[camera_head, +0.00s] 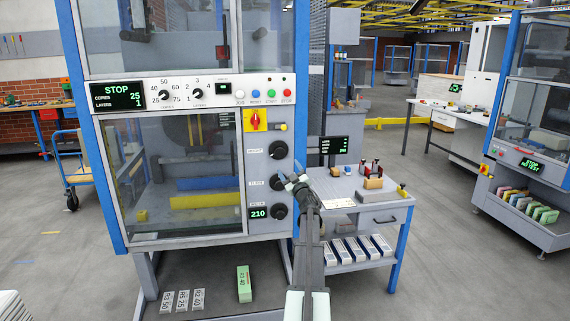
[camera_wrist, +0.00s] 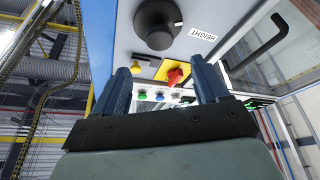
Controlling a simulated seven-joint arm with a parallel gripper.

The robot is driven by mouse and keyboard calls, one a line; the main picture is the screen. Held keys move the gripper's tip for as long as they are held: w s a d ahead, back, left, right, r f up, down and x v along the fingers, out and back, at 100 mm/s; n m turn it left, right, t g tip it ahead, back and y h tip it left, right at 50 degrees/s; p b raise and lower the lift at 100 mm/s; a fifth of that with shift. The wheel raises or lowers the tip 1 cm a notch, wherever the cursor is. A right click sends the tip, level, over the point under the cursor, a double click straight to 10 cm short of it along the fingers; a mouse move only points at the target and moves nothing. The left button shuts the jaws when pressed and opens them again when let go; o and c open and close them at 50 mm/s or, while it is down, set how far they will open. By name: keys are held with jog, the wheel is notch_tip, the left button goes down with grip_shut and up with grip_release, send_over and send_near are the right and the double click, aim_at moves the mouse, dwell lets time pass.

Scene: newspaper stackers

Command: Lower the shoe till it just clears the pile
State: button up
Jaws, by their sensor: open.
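The stacker's front panel carries three black knobs in a column: an upper knob (camera_head: 278,149), a middle knob (camera_head: 279,183) and a lower knob (camera_head: 278,212) beside a display reading 210 (camera_head: 258,213). My gripper (camera_head: 291,182) is in front of the middle knob, partly over it; contact cannot be told. In the wrist view my gripper (camera_wrist: 165,85) has its two blue fingers apart with nothing held. A black knob (camera_wrist: 158,25) beside a HEIGHT label (camera_wrist: 203,33) lies beyond the fingertips. Behind the window are a yellow bar (camera_head: 205,201) and a blue bar (camera_head: 208,183); I cannot identify the shoe or pile.
A red switch on a yellow plate (camera_head: 256,120) is above the knobs. The top display (camera_head: 116,95) reads STOP, copies 25, layers 1. A side table (camera_head: 345,195) with tools stands close at right. A green block (camera_head: 244,284) lies below the machine.

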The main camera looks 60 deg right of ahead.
jog(key=v, duration=0.3)
jog(key=shift+a+f, duration=0.1)
dwell(0.5)
